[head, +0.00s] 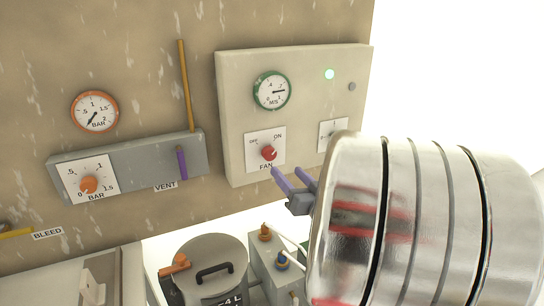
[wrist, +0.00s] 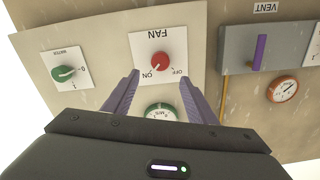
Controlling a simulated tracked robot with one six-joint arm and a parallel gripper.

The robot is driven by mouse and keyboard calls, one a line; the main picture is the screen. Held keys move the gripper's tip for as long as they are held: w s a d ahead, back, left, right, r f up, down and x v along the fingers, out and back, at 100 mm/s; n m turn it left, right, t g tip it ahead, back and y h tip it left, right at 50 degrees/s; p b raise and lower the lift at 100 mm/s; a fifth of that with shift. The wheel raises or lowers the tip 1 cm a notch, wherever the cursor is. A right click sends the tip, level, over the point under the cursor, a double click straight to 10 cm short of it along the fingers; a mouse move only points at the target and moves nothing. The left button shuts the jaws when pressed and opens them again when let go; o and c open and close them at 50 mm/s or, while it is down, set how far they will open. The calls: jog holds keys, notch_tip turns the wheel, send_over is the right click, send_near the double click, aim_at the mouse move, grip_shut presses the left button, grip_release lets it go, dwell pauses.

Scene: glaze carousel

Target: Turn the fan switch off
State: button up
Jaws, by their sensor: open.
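The fan switch is a red knob (head: 269,153) on a white plate marked OFF and ON, on the beige panel. Its pointer is turned toward ON. In the wrist view the knob (wrist: 159,61) appears upside down, just beyond the fingertips. My gripper (head: 288,172) is open and empty, with purple fingers, just below and right of the knob in the head view. In the wrist view my gripper (wrist: 158,74) has its fingers either side of the knob's line, apparently short of it. I see no contact.
A green-rimmed M/S gauge (head: 272,91) sits above the knob and a green lamp (head: 329,74) glows. A green WATER knob (wrist: 64,73) is beside the fan plate. The purple vent lever (head: 182,164) is on a grey bar left. A lidded pot (head: 207,265) stands below.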

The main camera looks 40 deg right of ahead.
aim_at(271, 155)
jog(key=x, duration=1.1)
jog(key=shift+w+d, duration=0.1)
jog(key=shift+w, duration=0.2)
jog(key=shift+c, duration=0.2)
